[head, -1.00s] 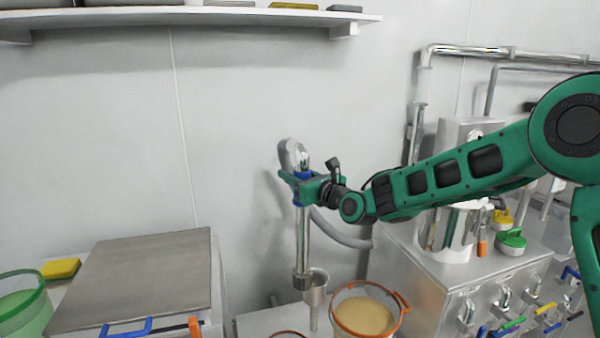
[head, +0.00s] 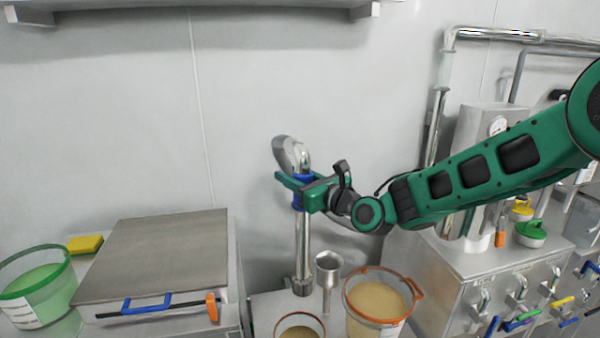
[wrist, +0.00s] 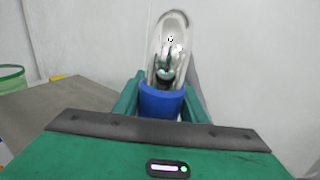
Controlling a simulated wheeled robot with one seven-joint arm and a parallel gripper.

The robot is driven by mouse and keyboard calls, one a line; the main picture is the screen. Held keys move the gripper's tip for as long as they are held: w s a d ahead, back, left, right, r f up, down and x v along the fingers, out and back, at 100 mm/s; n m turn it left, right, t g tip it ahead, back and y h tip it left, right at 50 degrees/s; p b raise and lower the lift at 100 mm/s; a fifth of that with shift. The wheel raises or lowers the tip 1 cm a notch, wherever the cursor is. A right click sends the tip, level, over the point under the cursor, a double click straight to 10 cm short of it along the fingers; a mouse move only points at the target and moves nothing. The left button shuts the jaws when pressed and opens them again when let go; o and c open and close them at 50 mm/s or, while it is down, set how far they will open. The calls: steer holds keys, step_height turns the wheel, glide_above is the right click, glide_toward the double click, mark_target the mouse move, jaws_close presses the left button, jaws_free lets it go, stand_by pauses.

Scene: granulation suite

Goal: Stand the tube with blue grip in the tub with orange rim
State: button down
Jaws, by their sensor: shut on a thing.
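The tube with blue grip (head: 303,245) is a steel pipe with a blue band near its top and a grey hose at its upper end. My gripper (head: 296,187) is shut on the blue grip (wrist: 162,101) and holds the tube upright. The tube's lower end is beside a steel funnel, above or at the low bench; I cannot tell whether it touches. The tub with orange rim (head: 372,325) is to the right of the tube and holds tan powder. The tube is outside this tub.
A steel funnel (head: 328,270) stands between tube and tub. Another tub (head: 299,318) with a brown rim is partly cut off in front. A steel-lidded box (head: 160,255) and green-rimmed tub (head: 35,290) are left. A steel cabinet (head: 480,275) with valves is right.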

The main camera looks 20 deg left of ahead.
mark_target(296, 274)
step_height(296, 274, down, 30)
steer(key=s, duration=0.2)
steer(key=shift+s+a+g+y, duration=0.2)
steer(key=shift+a+g+y, duration=0.1)
steer(key=shift+g, duration=0.1)
stand_by(1.8)
steer(key=shift+r, duration=0.1)
steer(key=c, duration=1)
jaws_free()
steer(key=shift+d, duration=0.15)
steer(key=v, duration=0.8)
steer(key=shift+s+d, duration=0.15)
steer(key=shift+d, duration=0.2)
steer(key=shift+v, duration=0.85)
